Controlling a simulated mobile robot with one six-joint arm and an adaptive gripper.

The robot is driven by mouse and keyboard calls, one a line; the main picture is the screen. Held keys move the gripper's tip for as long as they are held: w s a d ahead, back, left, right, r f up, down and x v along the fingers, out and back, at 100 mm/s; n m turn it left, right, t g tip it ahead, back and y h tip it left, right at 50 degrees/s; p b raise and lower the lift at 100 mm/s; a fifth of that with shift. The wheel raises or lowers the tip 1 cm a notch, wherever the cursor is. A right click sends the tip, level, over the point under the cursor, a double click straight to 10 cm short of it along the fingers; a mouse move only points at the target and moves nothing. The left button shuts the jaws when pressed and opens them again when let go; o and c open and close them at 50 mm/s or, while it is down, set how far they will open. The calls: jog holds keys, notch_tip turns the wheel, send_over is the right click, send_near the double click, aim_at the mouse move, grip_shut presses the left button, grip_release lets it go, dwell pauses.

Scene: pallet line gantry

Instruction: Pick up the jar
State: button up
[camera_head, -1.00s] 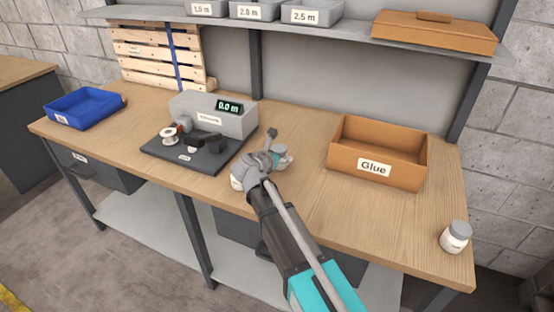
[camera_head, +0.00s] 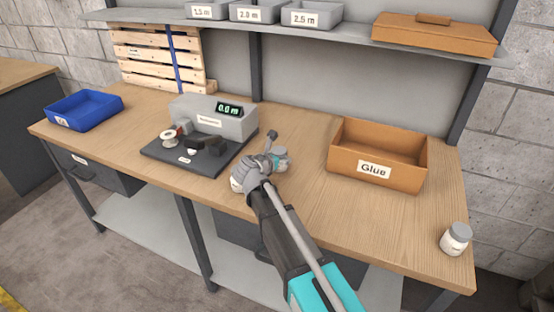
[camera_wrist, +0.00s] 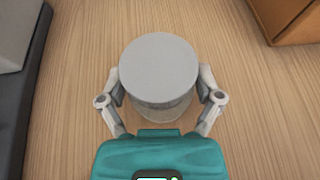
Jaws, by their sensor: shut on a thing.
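The jar (camera_wrist: 160,68) is directly between the fingers in the wrist view. Its round grey lid faces the camera, and a little of its pale body shows below the lid. My gripper (camera_wrist: 160,95) has a grey finger against each side of the jar and is shut on it. The teal palm is at the bottom of that view. In the head view my gripper (camera_head: 277,160) is low over the middle of the bench, and my wrist largely hides the held jar. Another white jar with a grey lid (camera_head: 456,238) stands upright at the bench's right end.
The orange Glue bin (camera_head: 395,180) stands to the right of my gripper. A grey measuring device (camera_head: 230,120) with a dark base is close on the left. A blue tray (camera_head: 85,110) is at the far left. A shelf (camera_head: 350,33) with bins hangs above. Bench wood in front of the Glue bin is clear.

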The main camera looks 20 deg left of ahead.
jog(key=shift+r, duration=0.15)
notch_tip(320, 180, up, 2)
jog(key=p, duration=0.2)
jog(key=shift+r+p, duration=0.1)
jog(key=shift+p, duration=0.2)
jog(key=s+r+p, duration=1)
jog(key=s, duration=0.4)
jog(key=shift+a+r, duration=0.2)
jog(key=shift+r, duration=0.05)
dwell(0.7)
